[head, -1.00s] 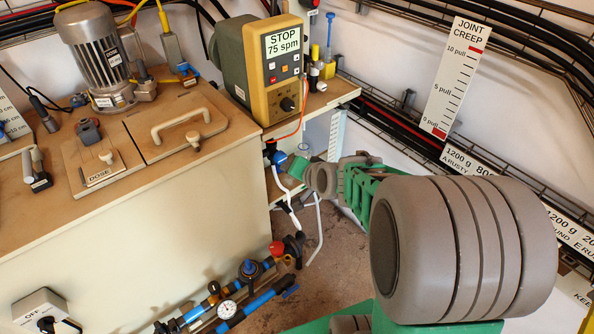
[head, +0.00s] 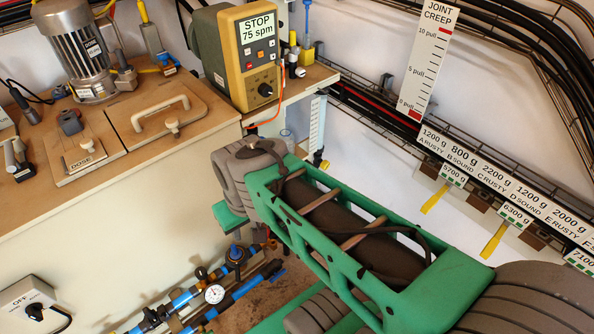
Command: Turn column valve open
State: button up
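I cannot clearly make out the column valve now. The low space below the pump shelf is largely covered by my grey and green arm. A white graduated strip (head: 317,128) stands under the shelf edge, just above my arm. A blue valve (head: 237,254) sits on the low pipework beside the cabinet, below my wrist joint; I cannot tell whether it belongs to the column. My gripper's fingers do not show; only arm links are visible.
The yellow pump controller (head: 247,60) on the shelf reads STOP, 75 spm. The low pipework carries a round gauge (head: 214,294). An orange cable (head: 281,102) hangs beside the controller. Labelled weight plates (head: 453,174) line the right wall. Some brown floor (head: 262,303) is clear.

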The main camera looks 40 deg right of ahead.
aim_at(325, 165)
jog(key=u, duration=1.1)
jog(key=k, duration=0.35)
jog(key=z, duration=1.05)
